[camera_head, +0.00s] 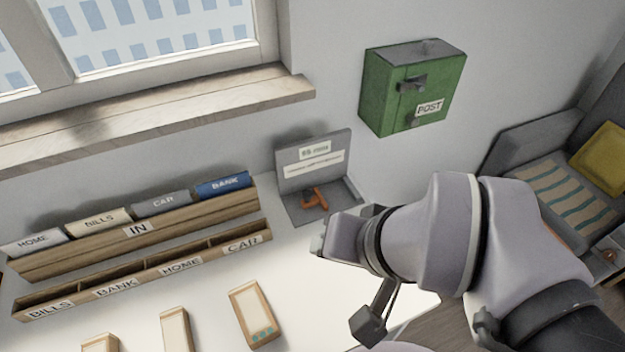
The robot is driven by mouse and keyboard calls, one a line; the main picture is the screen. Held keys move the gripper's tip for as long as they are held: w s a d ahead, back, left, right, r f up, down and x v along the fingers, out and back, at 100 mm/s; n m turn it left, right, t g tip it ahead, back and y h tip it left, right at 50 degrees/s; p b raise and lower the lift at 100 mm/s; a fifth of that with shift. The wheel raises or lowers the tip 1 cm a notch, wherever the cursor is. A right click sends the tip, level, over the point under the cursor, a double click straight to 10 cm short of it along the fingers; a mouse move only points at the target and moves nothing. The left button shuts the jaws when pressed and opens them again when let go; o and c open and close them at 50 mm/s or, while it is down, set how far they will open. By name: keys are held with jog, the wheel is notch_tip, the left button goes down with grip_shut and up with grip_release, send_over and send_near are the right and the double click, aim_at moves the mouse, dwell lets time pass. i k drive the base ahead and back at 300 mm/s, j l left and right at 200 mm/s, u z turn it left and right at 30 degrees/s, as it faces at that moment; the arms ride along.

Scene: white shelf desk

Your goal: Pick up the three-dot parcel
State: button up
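A tan parcel with a pale top (251,310) lies on the white desk at the bottom centre of the head view. Teal dots, seemingly three, show near its lower end. Two similar parcels lie to its left, one (176,330) beside it and one (100,344) further left. Both are cut off by the bottom edge, and no dots show on them. My gripper (332,238) is up and right of the dotted parcel, clear of all the parcels. It is seen partly from behind, so its finger opening is hidden.
A wooden rack (140,272) with labelled slots stands along the back of the desk, with folders (160,204) behind it. A grey stand (313,165) with an orange item (314,198) is near my gripper. A green post box (413,88) hangs on the wall. The desk between rack and parcels is clear.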

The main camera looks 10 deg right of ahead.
aim_at(259, 326)
jog(key=j+u, duration=0.1)
jog(key=u, duration=1.4)
jog(key=k+j, duration=0.05)
